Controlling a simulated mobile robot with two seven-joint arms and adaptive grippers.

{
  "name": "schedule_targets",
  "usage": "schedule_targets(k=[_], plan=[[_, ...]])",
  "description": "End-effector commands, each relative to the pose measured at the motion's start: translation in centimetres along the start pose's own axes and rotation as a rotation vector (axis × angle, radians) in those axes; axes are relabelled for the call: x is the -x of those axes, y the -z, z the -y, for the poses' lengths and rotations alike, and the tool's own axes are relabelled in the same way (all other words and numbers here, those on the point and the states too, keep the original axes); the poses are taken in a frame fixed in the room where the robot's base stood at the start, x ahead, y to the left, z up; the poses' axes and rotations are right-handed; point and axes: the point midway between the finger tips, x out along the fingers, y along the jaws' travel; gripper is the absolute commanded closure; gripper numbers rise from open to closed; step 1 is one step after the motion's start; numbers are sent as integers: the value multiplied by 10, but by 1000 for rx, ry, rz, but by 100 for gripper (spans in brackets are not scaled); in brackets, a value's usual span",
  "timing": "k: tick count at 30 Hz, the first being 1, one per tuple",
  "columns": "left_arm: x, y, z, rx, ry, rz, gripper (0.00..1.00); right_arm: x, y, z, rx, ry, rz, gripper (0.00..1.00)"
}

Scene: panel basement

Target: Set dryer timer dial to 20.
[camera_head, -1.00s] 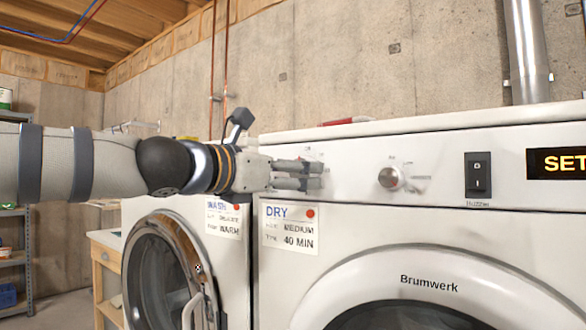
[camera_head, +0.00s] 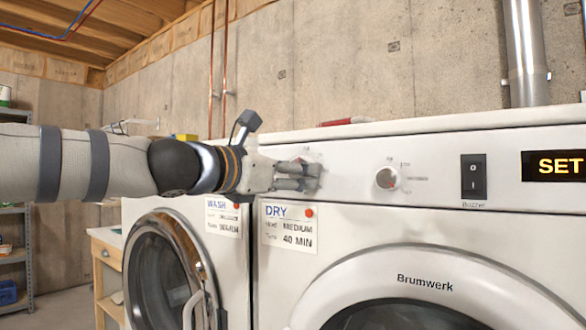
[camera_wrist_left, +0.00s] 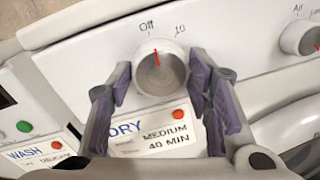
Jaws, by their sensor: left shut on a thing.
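The dryer timer dial (camera_wrist_left: 160,72) is a round silver knob on a white panel in the left wrist view. Its red pointer is almost straight up, between the marks "Off" and "10". My left gripper (camera_wrist_left: 159,84) has one dark finger on each side of the knob and is shut on it. In the head view my left gripper (camera_head: 308,177) is at the left end of the dryer panel, and its fingers mostly hide the dial. My right gripper is not in view.
A second knob (camera_head: 387,178), a black buzzer switch (camera_head: 474,176) and a display (camera_head: 553,165) sit further right on the panel. A DRY card (camera_head: 289,228) reading "MEDIUM 40 MIN" is below my gripper. The washer (camera_head: 180,262) stands to the left.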

Motion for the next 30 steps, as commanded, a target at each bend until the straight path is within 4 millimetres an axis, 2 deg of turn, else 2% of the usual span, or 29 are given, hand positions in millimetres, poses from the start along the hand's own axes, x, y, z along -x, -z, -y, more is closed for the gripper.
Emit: schedule_targets(k=[4, 15, 30], plan=[[3, -8, 0, -109, 0, -3, 82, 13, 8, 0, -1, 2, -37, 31], [2, -8, 1, -456, 4, -32, 82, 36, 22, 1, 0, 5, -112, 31], [1, -4, 1, -927, 13, -73, 82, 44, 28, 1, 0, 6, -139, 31]])
